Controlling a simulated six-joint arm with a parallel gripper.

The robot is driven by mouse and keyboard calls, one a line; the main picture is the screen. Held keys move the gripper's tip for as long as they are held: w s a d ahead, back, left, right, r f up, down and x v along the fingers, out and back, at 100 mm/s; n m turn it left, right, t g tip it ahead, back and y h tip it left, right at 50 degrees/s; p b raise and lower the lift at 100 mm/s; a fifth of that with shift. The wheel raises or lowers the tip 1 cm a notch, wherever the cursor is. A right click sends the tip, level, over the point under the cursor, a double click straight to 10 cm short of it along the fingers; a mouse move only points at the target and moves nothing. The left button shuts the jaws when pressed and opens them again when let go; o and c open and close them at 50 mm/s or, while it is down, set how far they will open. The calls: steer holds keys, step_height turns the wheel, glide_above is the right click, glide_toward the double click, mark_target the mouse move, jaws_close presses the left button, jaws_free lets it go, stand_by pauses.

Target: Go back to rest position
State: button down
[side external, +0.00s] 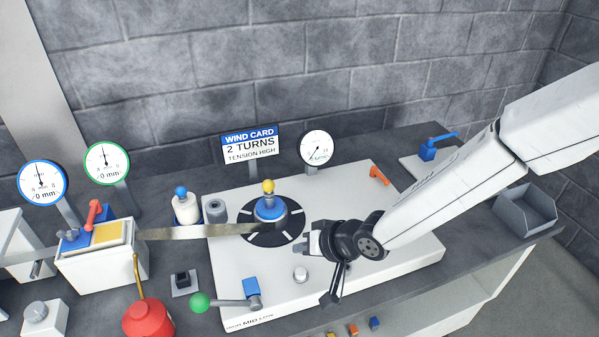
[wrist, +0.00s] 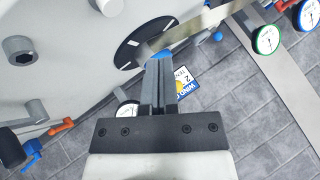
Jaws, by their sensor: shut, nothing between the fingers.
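My gripper (side external: 309,245) is shut and empty, held above the white base plate at the right edge of the black disc. In the wrist view its closed fingers (wrist: 158,80) point toward the disc. The black disc (side external: 293,237) has white marks and a blue hub with a yellow knob (side external: 268,186) on top. A flat metal strip (side external: 190,232) runs from the left to the hub. The wrist view shows the strip (wrist: 185,33) too. My fingers hide part of the disc and hub there.
A sign (side external: 250,146) reads "WIND CARD 2 TURNS TENSION HIGH". A dial (side external: 316,146) stands beside it. A green-knobbed lever (side external: 200,302) is at the front and a red can (side external: 148,318) at front left. A grey bin (side external: 525,210) is at the right. An orange part (side external: 379,175) lies behind my gripper.

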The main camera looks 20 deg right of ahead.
steer(key=shift+d, duration=0.1)
steer(key=d+r+h, duration=0.2)
steer(key=d, duration=0.8)
steer(key=s+d+r+n+g+h, duration=0.1)
steer(key=s+d+g, duration=0.1)
steer(key=s+d, duration=0.5)
steer(key=s+d+r+g+h, duration=0.2)
steer(key=s+d, duration=0.5)
steer(key=d, duration=0.8)
steer(key=shift+s+r+n+g, duration=0.25)
steer(key=shift+s+n+g, duration=0.05)
steer(key=shift+n+g, duration=0.1)
steer(key=shift+w, duration=0.15)
